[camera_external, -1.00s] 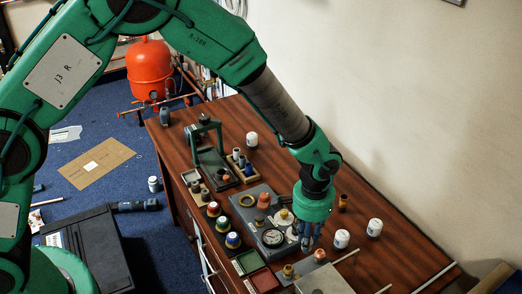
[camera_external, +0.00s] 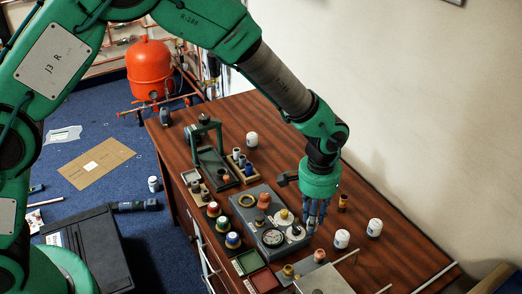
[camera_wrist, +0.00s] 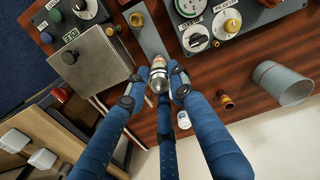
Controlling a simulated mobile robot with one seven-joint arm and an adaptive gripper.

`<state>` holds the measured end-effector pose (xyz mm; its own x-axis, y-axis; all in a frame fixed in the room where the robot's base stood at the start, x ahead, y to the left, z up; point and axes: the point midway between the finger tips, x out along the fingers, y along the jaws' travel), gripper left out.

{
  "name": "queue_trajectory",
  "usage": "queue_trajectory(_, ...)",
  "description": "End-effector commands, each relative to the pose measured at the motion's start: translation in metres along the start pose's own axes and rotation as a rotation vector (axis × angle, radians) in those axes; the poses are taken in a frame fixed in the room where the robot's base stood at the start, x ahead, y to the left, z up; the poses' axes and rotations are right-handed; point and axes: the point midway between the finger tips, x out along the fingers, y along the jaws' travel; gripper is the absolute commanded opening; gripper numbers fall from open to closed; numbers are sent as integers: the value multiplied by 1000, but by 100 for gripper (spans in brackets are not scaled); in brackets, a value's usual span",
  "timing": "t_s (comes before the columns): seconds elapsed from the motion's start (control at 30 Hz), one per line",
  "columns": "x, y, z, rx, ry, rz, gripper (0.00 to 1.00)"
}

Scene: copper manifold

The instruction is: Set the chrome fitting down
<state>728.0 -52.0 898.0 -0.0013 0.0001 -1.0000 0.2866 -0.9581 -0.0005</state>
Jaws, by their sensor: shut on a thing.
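The chrome fitting (camera_wrist: 159,72) is a small shiny cylinder with a paler, orange-marked band. It sits between the blue fingertips of my gripper (camera_wrist: 160,82) in the wrist view. The fingers are shut on it from both sides, and a third finger shows below. In the external view my gripper (camera_external: 313,226) points down near the right end of the grey gauge panel (camera_external: 246,216). The fitting cannot be made out there behind the fingers. A grey flat strip (camera_wrist: 147,32) lies just beyond the fitting in the wrist view. I cannot tell the height above the table.
White jars (camera_external: 342,239) (camera_external: 374,228) and a brass fitting (camera_external: 343,202) stand right of my gripper. A metal plate (camera_wrist: 95,62) with a black knob lies left in the wrist view; a grey cylinder (camera_wrist: 285,83) lies right. Bare wood shows between them.

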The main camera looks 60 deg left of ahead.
Motion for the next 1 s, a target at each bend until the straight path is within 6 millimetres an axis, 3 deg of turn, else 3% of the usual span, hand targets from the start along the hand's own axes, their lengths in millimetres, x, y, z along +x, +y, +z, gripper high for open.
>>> queue_trajectory(0.27,-5,-22,-51,-54,1,1,0)
queue_trajectory(0.47,-7,-54,-104,-115,0,0,0)
queue_trajectory(0.7,-8,-102,-166,-191,0,0,0)
queue_trajectory(1.0,-5,-173,-231,-285,-2,-1,0)
